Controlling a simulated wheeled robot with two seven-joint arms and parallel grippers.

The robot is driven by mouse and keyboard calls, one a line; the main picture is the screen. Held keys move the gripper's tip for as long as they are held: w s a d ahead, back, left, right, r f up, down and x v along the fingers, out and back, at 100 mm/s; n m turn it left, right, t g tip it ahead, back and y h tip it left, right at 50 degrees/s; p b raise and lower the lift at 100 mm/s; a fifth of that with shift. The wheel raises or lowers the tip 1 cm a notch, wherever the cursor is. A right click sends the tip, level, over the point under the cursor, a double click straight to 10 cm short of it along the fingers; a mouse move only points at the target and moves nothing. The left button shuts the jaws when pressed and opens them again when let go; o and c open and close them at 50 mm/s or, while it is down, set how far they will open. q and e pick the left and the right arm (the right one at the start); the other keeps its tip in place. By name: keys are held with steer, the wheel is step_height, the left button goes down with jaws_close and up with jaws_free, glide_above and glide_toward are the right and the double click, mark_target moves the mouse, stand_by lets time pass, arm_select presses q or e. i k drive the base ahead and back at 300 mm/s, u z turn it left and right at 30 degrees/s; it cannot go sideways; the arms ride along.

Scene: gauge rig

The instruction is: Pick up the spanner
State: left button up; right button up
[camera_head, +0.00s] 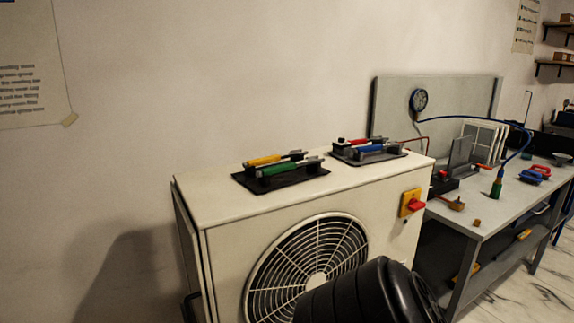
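Several long tools with coloured handles lie on top of a white fan unit (225,205). A yellow-handled tool (263,160) and a green-handled tool (279,169) rest in black holders on a black mat (248,182). A red-handled tool (361,142) and a blue-handled tool (370,151) rest in a similar holder on a second dark mat (394,156) to the right. The tools have metal shafts and look like spanners, but their ends are too small to tell which is the spanner.
A workbench (477,218) on the right carries a round gauge (419,100) on a grey panel, a blue hose (519,125) and small fittings. A red-and-yellow switch (412,202) sits on the unit's front. The left part of the unit's top is clear.

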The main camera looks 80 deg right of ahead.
mark_target(271, 170)
steer(key=z, duration=2.35)
